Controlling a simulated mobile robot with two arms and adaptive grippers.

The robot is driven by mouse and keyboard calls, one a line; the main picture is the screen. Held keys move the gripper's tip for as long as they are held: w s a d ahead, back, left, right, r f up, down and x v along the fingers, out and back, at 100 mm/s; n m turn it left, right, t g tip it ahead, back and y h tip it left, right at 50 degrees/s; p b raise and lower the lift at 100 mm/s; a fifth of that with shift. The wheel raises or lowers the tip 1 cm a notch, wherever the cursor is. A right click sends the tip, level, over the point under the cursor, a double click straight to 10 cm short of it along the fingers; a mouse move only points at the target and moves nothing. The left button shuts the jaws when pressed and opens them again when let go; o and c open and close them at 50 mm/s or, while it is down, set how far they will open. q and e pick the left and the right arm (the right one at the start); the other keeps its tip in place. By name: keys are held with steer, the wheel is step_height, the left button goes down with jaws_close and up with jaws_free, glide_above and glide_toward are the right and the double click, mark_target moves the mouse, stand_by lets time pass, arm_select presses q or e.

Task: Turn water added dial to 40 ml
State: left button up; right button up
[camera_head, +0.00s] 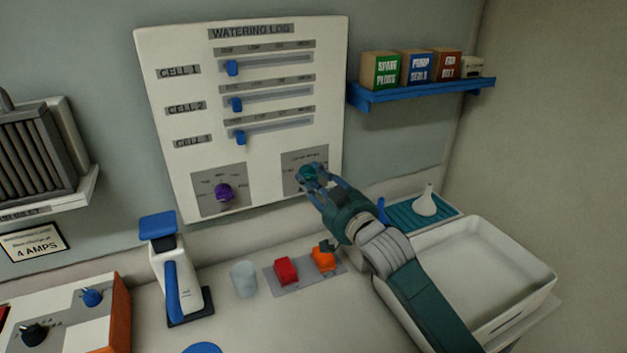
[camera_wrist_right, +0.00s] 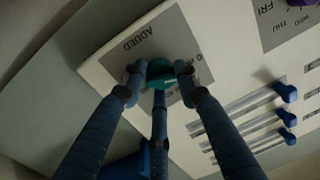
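The water added dial (camera_head: 308,173) is a teal knob on a grey plate at the lower right of the white watering log board (camera_head: 190,60). My right gripper (camera_head: 313,176) reaches up to it, with its blue fingers around the knob. In the right wrist view the teal dial (camera_wrist_right: 160,72) sits between the fingertips, with one finger on each side and a third below; they appear to touch it. The plate reads "ADDED"; most of its scale is hidden by the fingers, and the dial's setting cannot be read. My left gripper is not in view.
A purple day dial (camera_head: 224,192) and three blue sliders (camera_head: 236,104) are on the same board. Below are a spray-like white and blue device (camera_head: 175,270), a cup (camera_head: 244,278), red and orange switches (camera_head: 286,270) and a white sink (camera_head: 490,270). A blue shelf (camera_head: 425,93) holds boxes.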

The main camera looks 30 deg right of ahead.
steer(key=shift+a+f, duration=0.1)
steer(key=shift+f, duration=0.1)
steer(key=m+p, duration=0.2)
steer(key=m, duration=0.3)
steer(key=m+p, duration=0.3)
steer(key=m, duration=0.2)
steer(key=m+p, duration=0.3)
steer(key=m, duration=0.2)
steer(key=shift+a+t+h, duration=0.25)
steer(key=shift+t+h, duration=0.05)
steer(key=m+p, duration=0.2)
steer(key=m, duration=0.3)
steer(key=shift+r+h, duration=0.1)
steer(key=shift+h, duration=0.2)
steer(key=shift+m, duration=0.5)
steer(key=o, duration=1.1)
steer(key=shift+w, duration=0.1)
steer(key=s+a, duration=0.1)
steer(key=s, duration=1.1)
steer(key=shift+f, duration=0.3)
